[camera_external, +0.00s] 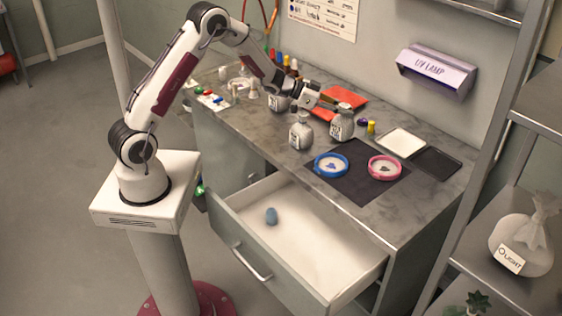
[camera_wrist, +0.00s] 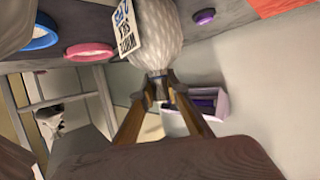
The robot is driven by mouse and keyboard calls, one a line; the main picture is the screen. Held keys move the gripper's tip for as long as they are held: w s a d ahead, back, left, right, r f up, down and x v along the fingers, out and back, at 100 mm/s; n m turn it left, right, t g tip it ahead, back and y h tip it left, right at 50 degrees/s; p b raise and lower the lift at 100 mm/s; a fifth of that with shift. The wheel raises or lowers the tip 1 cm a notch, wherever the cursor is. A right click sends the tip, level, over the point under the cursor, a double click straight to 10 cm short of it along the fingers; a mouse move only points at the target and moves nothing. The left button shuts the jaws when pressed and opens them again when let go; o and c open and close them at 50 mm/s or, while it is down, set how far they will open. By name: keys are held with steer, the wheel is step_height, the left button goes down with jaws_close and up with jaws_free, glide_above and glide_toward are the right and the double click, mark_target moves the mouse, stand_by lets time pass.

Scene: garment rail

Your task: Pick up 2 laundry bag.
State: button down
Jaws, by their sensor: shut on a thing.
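Several small grey bags with tied necks and white tags stand on the grey bench. My gripper (camera_external: 334,104) is shut on the neck of the rightmost small bag (camera_external: 343,126). In the wrist view the fingers (camera_wrist: 161,88) pinch this bag's neck, and its ribbed body (camera_wrist: 158,36) and white tag (camera_wrist: 126,28) show beyond them. I cannot tell whether its base touches the bench. A second small bag (camera_external: 301,134) stands to its left, nearer the open drawer. A third (camera_external: 278,101) is farther left, partly behind my arm.
A blue-rimmed dish (camera_external: 332,164) and a pink-rimmed dish (camera_external: 384,167) sit on a dark mat. Red sheets (camera_external: 345,97) lie behind the held bag. A larger tagged bag (camera_external: 522,242) sits on the right shelf.

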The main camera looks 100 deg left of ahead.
step_height(320, 180, up, 9)
steer(key=shift+r, duration=0.2)
stand_by(0.3)
